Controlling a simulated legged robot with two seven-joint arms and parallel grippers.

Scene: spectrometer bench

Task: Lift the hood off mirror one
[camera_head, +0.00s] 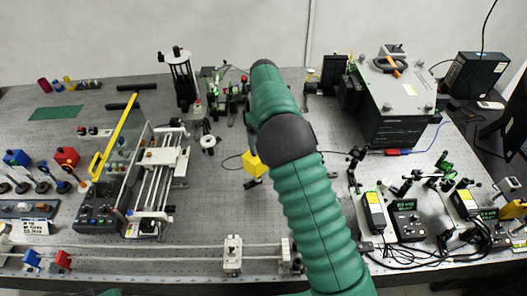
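I cannot tell for sure which item is mirror one or its hood. A yellow cube-shaped cover (253,163) sits on a small mount near the middle of the bench, just left of my green arm. A blue cube (16,158) and a red cube (67,156) top posts at the far left. My green arm rises from the bottom right of centre, and its dark elbow-like joint is just right of the yellow cover. Neither gripper can be made out; the far end of the arm hides what lies behind it.
A yellow-handled clear panel (118,135) stands beside a railed stage (160,165) on the left. A large dark box (395,105) stands at back right. Several devices and cables crowd the right. Bare perforated bench (215,205) lies left of my arm.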

